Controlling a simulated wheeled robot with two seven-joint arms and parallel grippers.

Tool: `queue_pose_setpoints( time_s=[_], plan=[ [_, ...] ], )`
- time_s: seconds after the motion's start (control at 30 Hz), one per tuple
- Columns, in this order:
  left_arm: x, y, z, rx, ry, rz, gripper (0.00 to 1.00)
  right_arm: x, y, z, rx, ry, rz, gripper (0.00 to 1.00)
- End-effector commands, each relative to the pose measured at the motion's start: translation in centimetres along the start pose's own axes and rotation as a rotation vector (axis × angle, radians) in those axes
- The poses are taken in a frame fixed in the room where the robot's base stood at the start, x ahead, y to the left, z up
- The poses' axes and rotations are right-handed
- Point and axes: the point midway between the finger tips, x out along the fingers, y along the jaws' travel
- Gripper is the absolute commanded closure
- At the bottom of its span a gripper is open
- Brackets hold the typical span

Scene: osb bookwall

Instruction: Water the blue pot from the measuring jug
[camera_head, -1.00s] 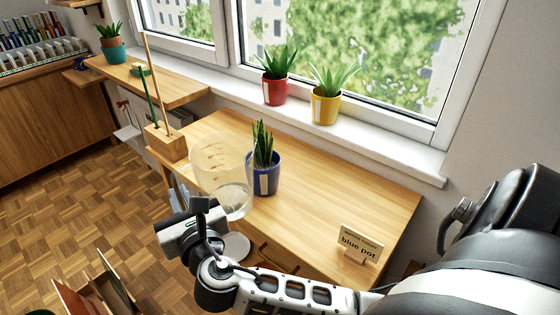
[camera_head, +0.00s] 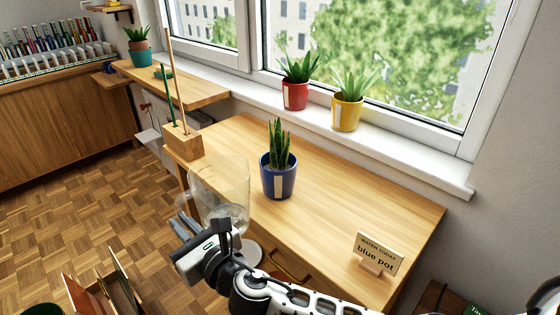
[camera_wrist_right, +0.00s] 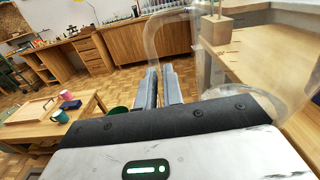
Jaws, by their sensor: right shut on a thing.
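The blue pot (camera_head: 278,180) with an upright spiky plant stands on the desk. The clear measuring jug (camera_head: 222,178) is in front of the pot and to its left in the head view, apart from it, and looks roughly upright. Some clear water shows low in it. My right gripper (camera_head: 184,224) is shut on the jug, seemingly at its handle, near the desk's front edge. In the right wrist view the jug's transparent outline (camera_wrist_right: 282,85) shows on the right, beside the gripper fingers (camera_wrist_right: 159,88). The exact grip is hard to see. My left gripper is out of view.
A sign reading "blue pot" (camera_head: 378,255) stands on the desk (camera_head: 330,205). A wooden block with sticks (camera_head: 184,143) is at the desk's left end. Red (camera_head: 295,95) and yellow (camera_head: 346,114) pots stand on the windowsill. A pale disc (camera_head: 250,252) lies near the front edge.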

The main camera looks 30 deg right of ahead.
Motion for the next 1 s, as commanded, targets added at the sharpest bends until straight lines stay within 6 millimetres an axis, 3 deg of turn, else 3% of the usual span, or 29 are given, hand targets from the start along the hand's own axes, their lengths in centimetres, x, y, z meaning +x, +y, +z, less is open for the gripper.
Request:
queue_pose_setpoints(
  time_s=[0.43, 0.93, 1.0],
  plan=[
    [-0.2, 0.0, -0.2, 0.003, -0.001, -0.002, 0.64, -0.1, -0.8, 1.9, 0.178, 0.004, 0.014, 1.0],
    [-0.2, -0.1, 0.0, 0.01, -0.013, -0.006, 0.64, 0.0, -3.7, 4.5, 0.502, 0.019, 0.019, 1.0],
    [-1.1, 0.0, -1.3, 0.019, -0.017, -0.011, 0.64, 0.0, -4.5, 6.8, 0.547, 0.019, 0.019, 1.0]
  ],
)
